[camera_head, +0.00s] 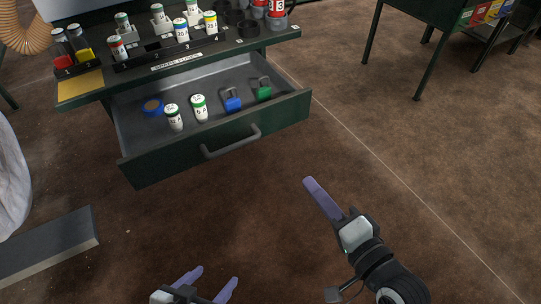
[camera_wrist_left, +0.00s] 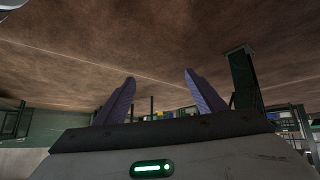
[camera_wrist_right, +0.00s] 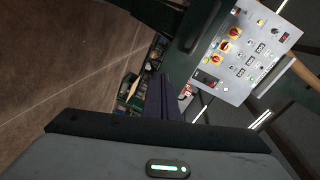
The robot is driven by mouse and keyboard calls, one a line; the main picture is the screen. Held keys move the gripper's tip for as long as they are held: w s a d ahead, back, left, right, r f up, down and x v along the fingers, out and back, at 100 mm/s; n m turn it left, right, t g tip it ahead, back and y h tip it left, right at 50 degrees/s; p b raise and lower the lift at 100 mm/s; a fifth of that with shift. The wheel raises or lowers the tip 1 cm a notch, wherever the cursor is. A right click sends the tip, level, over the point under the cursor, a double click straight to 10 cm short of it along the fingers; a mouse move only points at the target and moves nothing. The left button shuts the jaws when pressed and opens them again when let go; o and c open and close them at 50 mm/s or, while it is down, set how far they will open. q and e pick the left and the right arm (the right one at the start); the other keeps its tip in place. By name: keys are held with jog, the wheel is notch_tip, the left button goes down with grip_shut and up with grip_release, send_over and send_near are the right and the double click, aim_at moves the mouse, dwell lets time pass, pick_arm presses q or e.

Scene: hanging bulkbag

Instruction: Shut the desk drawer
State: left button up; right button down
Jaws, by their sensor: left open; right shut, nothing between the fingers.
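The dark green desk drawer (camera_head: 218,140) is pulled out under the desk top in the head view, its grey handle (camera_head: 231,142) on the front face. Inside lie two white bottles with green caps (camera_head: 199,107), a blue round item (camera_head: 152,106), a blue padlock (camera_head: 232,101) and a green padlock (camera_head: 263,90). My right gripper (camera_head: 309,182) is shut and empty, in front of the drawer's right part and apart from it. My left gripper (camera_head: 216,280) is open and empty at the bottom of the head view, well short of the drawer.
The desk top (camera_head: 150,70) carries several vials and bottles in racks. A grey slab (camera_head: 48,248) lies at left. Another dark green table (camera_head: 450,18) stands at the upper right. The brown floor in front of the drawer is clear. A control panel (camera_wrist_right: 245,50) shows in the right wrist view.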

aim_at(263, 125)
jog(key=w+a+r+m+b, duration=0.1)
jog(key=w+a, duration=0.2)
jog(key=w, duration=0.1)
jog(key=w+a+y+b, duration=0.1)
jog(key=w+a, duration=0.2)
jog(key=w, duration=0.1)
jog(key=w+a+r+m+t+b, duration=0.1)
jog(key=w+a, duration=0.2)
jog(key=w, duration=0.1)
jog(key=shift+w+a+r+m+y, duration=0.15)
jog(key=shift+a+r+m+y, duration=0.15)
jog(key=shift+a, duration=0.05)
